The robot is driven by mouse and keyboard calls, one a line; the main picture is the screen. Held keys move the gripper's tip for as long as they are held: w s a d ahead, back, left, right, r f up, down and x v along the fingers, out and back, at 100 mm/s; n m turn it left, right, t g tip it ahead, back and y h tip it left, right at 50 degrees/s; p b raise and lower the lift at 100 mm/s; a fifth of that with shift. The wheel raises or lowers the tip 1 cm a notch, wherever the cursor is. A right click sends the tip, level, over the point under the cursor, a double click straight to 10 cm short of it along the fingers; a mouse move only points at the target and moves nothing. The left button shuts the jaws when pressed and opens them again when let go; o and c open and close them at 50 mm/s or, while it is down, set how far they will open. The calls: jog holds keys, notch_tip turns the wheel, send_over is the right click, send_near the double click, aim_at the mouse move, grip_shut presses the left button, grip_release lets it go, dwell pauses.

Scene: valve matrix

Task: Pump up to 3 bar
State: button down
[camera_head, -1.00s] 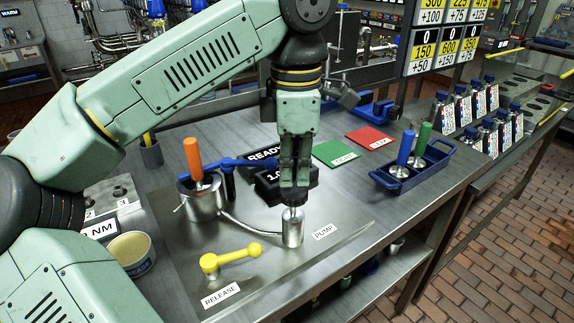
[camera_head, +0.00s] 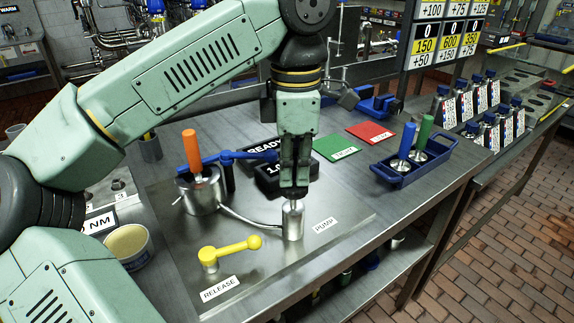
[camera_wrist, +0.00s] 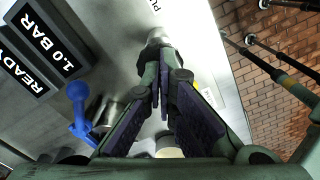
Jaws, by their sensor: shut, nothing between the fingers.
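The pump (camera_head: 293,222) is a small upright metal cylinder beside the PUMP label. It also shows in the wrist view (camera_wrist: 158,37), just past my fingertips. My gripper (camera_head: 293,194) points down over the pump's top, fingers shut with nothing between them. The fingertips are at or just above the pump's top; I cannot tell whether they touch. The pressure display (camera_head: 272,182) is partly hidden behind my gripper; in the wrist view it (camera_wrist: 50,43) reads 1.0 BAR. The READY sign (camera_wrist: 20,66) is next to it. A yellow release lever (camera_head: 231,252) lies left of the pump.
A metal pot (camera_head: 203,196) with an orange handle and a blue lever (camera_head: 235,157) stand left of the display. A hose (camera_head: 248,215) runs from the pot to the pump. Green (camera_head: 338,149) and red (camera_head: 371,133) mats and a blue tray (camera_head: 400,180) lie behind right.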

jog(key=shift+f+b, duration=0.8)
jog(key=shift+f, duration=0.5)
jog(key=shift+r, duration=0.1)
jog(key=shift+r+p, duration=1.8)
jog(key=shift+r, duration=0.25)
jog(key=shift+f, duration=0.15)
jog(key=shift+f+b, duration=1.45)
jog(key=shift+f, duration=0.45)
jog(key=shift+r+p, duration=1.65)
jog(key=shift+r, duration=0.35)
